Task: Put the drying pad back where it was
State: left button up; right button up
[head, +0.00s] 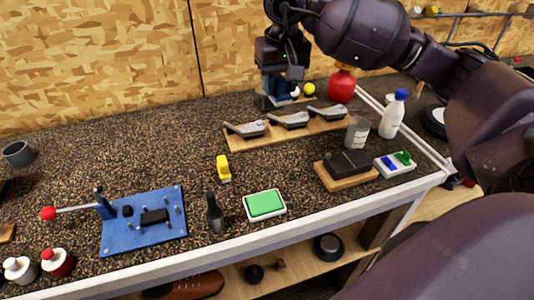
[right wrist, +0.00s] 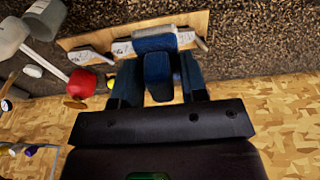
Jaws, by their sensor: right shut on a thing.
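My right gripper (head: 280,98) hangs over the back of the bench, behind the wooden rack of club heads. It is shut on a blue block with a pale edge (right wrist: 155,40), likely the drying pad, which shows between the blue fingers (right wrist: 160,78) in the right wrist view. In the head view the gripper mostly hides this block; whether it touches the bench I cannot tell. A green pad (head: 265,203) lies in a white tray at the bench's front. My left gripper is not in view.
The club rack (head: 240,143) lies in front of the gripper. A white bottle (head: 393,117) and grey cup (head: 357,133) stand farther right. A blue jig (head: 125,240) is front left. The back left bench is clear.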

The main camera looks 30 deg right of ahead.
notch_tip(320, 180, down, 6)
send_over(277, 165)
notch_tip(277, 165, down, 10)
jog(key=shift+s+r, duration=0.15)
notch_tip(277, 165, down, 4)
jog(key=shift+f, duration=0.2)
jog(key=o, duration=0.8)
jog(key=shift+o, duration=0.6)
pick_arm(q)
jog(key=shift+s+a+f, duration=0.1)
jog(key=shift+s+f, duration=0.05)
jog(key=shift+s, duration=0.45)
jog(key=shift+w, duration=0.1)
